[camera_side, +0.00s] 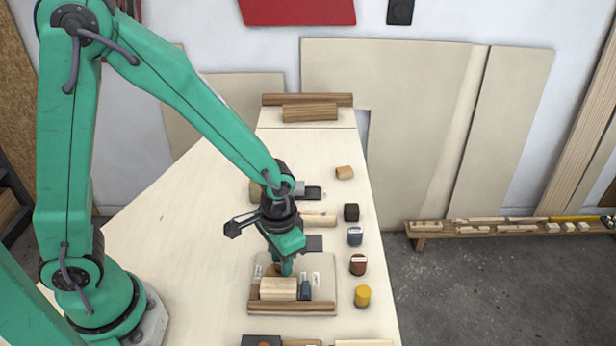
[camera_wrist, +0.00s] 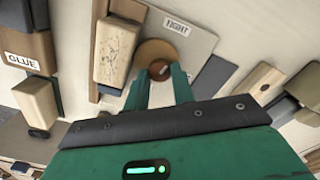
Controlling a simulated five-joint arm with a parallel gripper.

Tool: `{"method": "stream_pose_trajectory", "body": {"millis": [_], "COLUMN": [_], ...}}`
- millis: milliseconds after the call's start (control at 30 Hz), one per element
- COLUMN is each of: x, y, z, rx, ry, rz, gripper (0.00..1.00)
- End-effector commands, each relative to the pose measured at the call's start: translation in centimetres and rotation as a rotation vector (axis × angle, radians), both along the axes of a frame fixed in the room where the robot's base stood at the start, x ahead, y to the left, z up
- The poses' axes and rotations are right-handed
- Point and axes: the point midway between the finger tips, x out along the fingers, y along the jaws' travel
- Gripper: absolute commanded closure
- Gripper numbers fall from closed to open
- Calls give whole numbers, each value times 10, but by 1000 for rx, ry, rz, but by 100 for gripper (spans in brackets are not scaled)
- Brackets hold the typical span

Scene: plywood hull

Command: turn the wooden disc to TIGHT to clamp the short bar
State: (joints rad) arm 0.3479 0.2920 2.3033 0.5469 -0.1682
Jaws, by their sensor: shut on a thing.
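The wooden disc (camera_wrist: 152,50) lies flat on a pale board in the wrist view, with a reddish-brown centre piece. In the side view the disc (camera_side: 271,270) is partly hidden behind my gripper (camera_side: 287,268). In the wrist view my gripper (camera_wrist: 161,88) has its two green fingers shut on the disc's centre piece. A TIGHT label (camera_wrist: 176,26) is above and right of the disc. A pale wooden block, seemingly the short bar (camera_wrist: 117,50), lies left of the disc; it also shows in the side view (camera_side: 278,289). Whether the disc presses on it I cannot tell.
A brown wooden rail (camera_side: 292,308) runs along the board's front edge. A dark blue piece (camera_side: 305,290) stands beside the block. A yellow cylinder (camera_side: 363,296) and a brown jar (camera_side: 358,264) stand to the right. The bench's left side is clear.

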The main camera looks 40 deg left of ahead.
Motion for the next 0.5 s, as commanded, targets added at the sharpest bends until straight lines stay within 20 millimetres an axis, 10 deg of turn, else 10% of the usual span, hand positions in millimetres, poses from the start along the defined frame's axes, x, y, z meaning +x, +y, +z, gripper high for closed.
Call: {"method": "stream_pose_trajectory", "body": {"millis": [500], "x": [1], "y": [0], "z": [1], "rx": [-1], "ry": [-2], "rz": [291], "gripper": [98]}}
